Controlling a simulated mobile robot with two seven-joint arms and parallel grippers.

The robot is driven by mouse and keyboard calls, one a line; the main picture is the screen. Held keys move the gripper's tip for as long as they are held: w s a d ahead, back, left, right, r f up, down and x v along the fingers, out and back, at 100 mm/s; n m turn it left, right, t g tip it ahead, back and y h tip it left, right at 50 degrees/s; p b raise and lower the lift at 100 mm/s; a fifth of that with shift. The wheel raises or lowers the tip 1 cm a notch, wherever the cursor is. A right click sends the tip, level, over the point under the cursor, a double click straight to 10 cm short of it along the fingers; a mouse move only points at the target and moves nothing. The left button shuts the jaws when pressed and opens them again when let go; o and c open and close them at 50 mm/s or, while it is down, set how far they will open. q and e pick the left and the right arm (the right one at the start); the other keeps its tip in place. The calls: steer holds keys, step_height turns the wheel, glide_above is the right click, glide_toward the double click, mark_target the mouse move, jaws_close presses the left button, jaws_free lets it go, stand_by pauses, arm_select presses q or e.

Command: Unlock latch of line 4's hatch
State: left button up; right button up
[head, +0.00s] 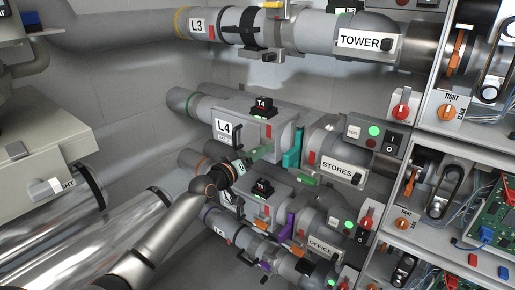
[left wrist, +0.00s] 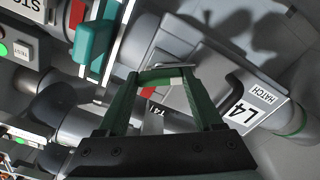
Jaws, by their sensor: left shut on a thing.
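Line 4's hatch (head: 250,118) is a grey box on the pipe with an L4 label, which also shows in the left wrist view (left wrist: 241,112). My left gripper (head: 264,150) comes in from the lower left and is at the front face of this hatch. In the left wrist view its green fingers (left wrist: 162,76) close together at the tips on a thin pale metal latch (left wrist: 180,66). The tips cover much of the latch, so whether it is locked or unlocked cannot be told. A red mark (left wrist: 148,92) shows between the fingers. My right gripper is not in view.
A teal lever (head: 292,151) stands just right of the hatch, and a black T4 piece (head: 263,106) sits on top. The STORES pipe (head: 334,150) is to the right. Another hatch box (head: 265,193) lies close below my left gripper. The L3 pipe (head: 225,25) runs above.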

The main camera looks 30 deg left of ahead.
arm_select(q)
steer(key=shift+n+p, duration=1.55)
steer(key=shift+n, duration=4.15)
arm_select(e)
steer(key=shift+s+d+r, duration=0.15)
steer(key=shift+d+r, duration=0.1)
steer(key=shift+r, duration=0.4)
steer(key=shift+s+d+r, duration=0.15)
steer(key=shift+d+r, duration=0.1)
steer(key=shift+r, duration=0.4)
arm_select(q)
steer(key=o, duration=1.4)
steer(key=shift+c, duration=0.2)
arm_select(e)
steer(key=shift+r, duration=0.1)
arm_select(q)
steer(key=s+a, duration=0.1)
steer(key=s, duration=1.1)
steer(key=shift+s, duration=0.25)
